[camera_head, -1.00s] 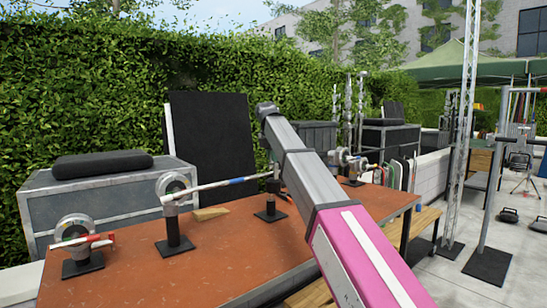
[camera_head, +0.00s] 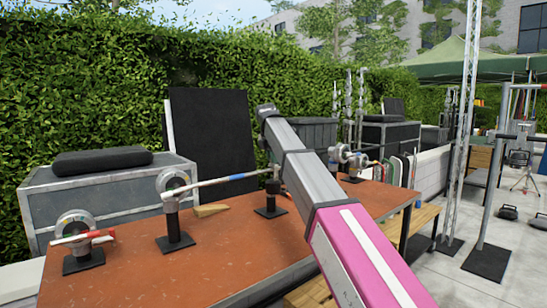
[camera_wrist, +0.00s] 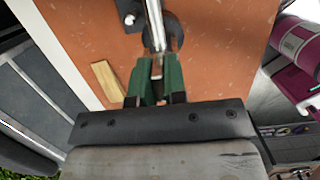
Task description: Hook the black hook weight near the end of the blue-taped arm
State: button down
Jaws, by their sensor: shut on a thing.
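The blue-taped arm (camera_head: 225,180) is a thin pale rod running right from the head of the middle stand (camera_head: 174,190), with its blue tape near the far end. A black cylinder, which looks like the black hook weight (camera_head: 273,187), shows close under that end, above a square black base. My gripper (camera_wrist: 158,78) has green fingers and is shut on a small part that looks like the weight's hook. A bright metal rod runs up the wrist view from the fingers, over a dark round shape. In the head view my arm hides the gripper. Whether the hook touches the rod cannot be told.
A wooden wedge (camera_head: 210,210) lies on the orange-brown tabletop (camera_head: 205,270) by the middle stand. A red-taped arm (camera_head: 85,236) on a stand is at left, and another stand (camera_head: 350,160) is behind my arm. The front of the table is clear.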

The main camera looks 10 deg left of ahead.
aim_at(270, 168)
jog(key=c, duration=1.1)
grip_release()
jog(key=v, duration=1)
jog(key=shift+r, duration=0.4)
